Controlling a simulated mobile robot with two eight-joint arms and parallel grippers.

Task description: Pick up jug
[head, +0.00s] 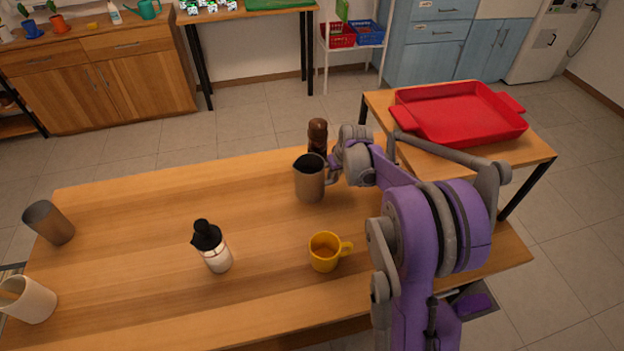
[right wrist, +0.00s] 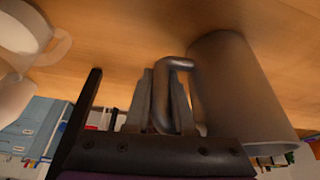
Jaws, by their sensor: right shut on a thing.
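The brown-grey jug (head: 309,182) stands upright on the wooden table in the head view, with its dark opening facing up. In the right wrist view the jug (right wrist: 235,90) fills the right side, and its grey handle (right wrist: 172,85) lies between my fingers. My right gripper (head: 338,172) reaches the jug from the right; in the right wrist view its fingers (right wrist: 160,100) are closed on the handle. The fingertips are partly hidden by my wrist in the head view. My left gripper is not in view.
A dark brown grinder (head: 317,134) stands right behind the jug. A yellow mug (head: 324,252) and a black-topped shaker (head: 211,247) stand nearer the front. A brown cup (head: 48,223) and a white cup (head: 27,300) are at the left. A red tray (head: 460,112) lies on a side table.

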